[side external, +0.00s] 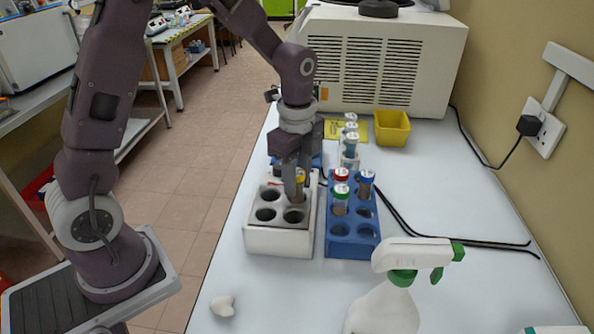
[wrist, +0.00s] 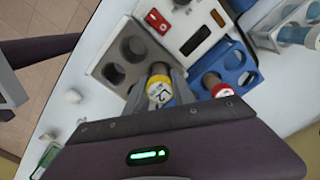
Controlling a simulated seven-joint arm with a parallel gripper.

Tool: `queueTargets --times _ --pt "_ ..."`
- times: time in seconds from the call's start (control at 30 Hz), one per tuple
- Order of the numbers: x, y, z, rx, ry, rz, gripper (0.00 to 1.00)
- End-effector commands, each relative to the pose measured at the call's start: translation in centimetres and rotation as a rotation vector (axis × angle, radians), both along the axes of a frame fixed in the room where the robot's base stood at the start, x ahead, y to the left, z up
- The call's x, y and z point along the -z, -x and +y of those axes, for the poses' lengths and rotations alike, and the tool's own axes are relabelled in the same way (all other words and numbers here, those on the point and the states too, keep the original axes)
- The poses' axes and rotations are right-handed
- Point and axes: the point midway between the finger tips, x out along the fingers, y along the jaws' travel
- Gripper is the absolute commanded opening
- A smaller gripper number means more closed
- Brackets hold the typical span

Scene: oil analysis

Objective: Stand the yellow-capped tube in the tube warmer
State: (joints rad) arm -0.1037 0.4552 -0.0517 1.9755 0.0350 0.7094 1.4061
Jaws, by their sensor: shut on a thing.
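The tube warmer is a white block with a grey top of round holes (side external: 249,228); it also shows in the wrist view (wrist: 103,57). My gripper (side external: 297,192) is over the right part of its top, pointing down. It is shut on the yellow-capped tube (side external: 300,176), which also shows in the wrist view (wrist: 160,91) with a white label on its cap. The tube looks roughly upright. Its lower end is hidden by the fingers, so I cannot tell whether it is above a hole or inside one. Three other holes look empty.
A blue rack (side external: 352,246) with red-, green- and blue-capped tubes stands close on the right. Behind are a row of white-capped tubes (side external: 350,140), a yellow bin (side external: 392,128) and a large white machine (side external: 380,65). A spray bottle (side external: 385,305) stands in front.

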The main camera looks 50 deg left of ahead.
Motion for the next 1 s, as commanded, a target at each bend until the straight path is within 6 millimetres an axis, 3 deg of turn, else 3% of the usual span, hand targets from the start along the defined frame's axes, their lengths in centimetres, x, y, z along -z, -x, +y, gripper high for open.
queueTargets --times 0.2,0.23,0.37,0.67,1.0 --pt "0.1 0.0 0.0 0.0 0.0 0.0 0.0" --pt "0.0 0.0 0.0 0.0 0.0 0.0 0.31" --pt "0.0 0.0 0.0 0.0 0.0 0.0 0.55" --pt "-0.2 0.0 0.0 0.0 0.0 -0.001 0.55" --pt "-6.3 -0.1 0.0 0.0 -0.001 -0.003 0.55"
